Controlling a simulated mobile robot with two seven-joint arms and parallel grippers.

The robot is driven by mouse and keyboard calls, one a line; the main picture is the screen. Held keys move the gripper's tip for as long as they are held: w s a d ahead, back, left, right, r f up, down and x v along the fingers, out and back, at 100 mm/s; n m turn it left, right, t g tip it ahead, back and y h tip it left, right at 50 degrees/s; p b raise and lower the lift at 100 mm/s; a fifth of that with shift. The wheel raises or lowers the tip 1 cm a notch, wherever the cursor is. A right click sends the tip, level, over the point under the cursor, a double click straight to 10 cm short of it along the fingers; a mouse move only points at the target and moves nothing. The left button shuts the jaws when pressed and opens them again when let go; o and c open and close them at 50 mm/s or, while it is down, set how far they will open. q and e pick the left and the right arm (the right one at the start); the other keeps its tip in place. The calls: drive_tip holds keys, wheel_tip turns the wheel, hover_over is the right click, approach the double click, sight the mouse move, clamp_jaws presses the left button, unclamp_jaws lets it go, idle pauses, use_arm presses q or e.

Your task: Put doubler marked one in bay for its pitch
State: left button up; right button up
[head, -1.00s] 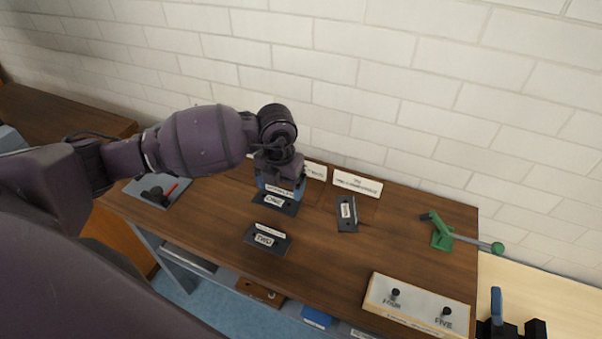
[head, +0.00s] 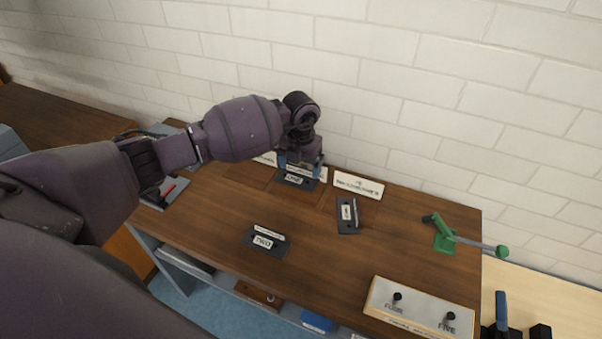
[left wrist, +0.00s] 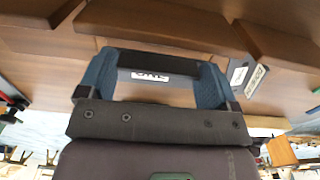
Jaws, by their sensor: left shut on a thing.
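The doubler marked ONE (head: 296,181) is a dark plate with a white label. My left gripper (head: 300,165) is shut on it at the back of the bench, in front of the middle sign. In the left wrist view the doubler (left wrist: 150,90) sits between the two blue fingers, label visible. I cannot tell whether it touches the bench. The bays are marked by white signs along the wall: the right sign (head: 358,185) is clear, the middle sign (head: 318,172) and left sign (head: 266,158) are partly hidden by my arm. My right gripper is not in view.
The doubler marked TWO (head: 266,241) lies at the front middle. Another dark labelled doubler (head: 347,216) lies right of my gripper. A pale block (head: 420,309) with pegs marked FOUR and FIVE is at front right, a green clamp (head: 445,237) behind it. The bench centre is clear.

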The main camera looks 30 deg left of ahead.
sight(301, 173)
use_arm(q)
wheel_tip(301, 173, down, 3)
drive_tip(key=shift+w+f, duration=0.2)
drive_tip(key=shift+w, duration=0.05)
drive_tip(key=shift+f, duration=0.1)
drive_tip(key=o, duration=0.9)
drive_tip(key=shift+f, duration=0.1)
drive_tip(key=shift+s, duration=0.1)
